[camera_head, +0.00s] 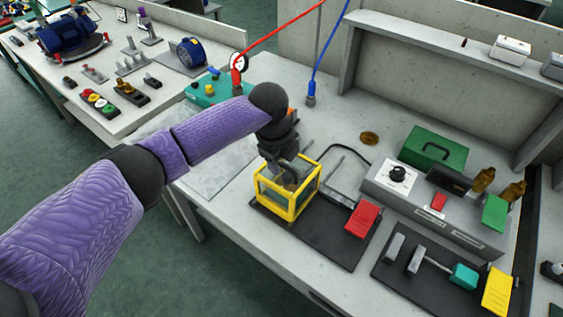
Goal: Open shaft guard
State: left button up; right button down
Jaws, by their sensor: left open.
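The shaft guard (290,208) is a yellow-framed box with clear sides. It sits on a dark base plate (335,243) on the grey bench. A dark handle shows at its top. My left arm reaches in from the left, and my left gripper (288,163) is open just above the guard's top, by the handle. The fingers overlap the handle in this view, and I cannot tell whether they touch it. What is inside the guard is mostly hidden. My right gripper does not show.
A red block (363,219) lies right of the guard. A grey control box (400,190) with a dial and a green case (433,150) stand behind it. Red (236,78) and blue (311,92) hanging lines come down behind my arm.

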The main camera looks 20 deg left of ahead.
pick_arm(q)
jog(key=shift+f, duration=0.2)
grip_shut()
dwell(1.3)
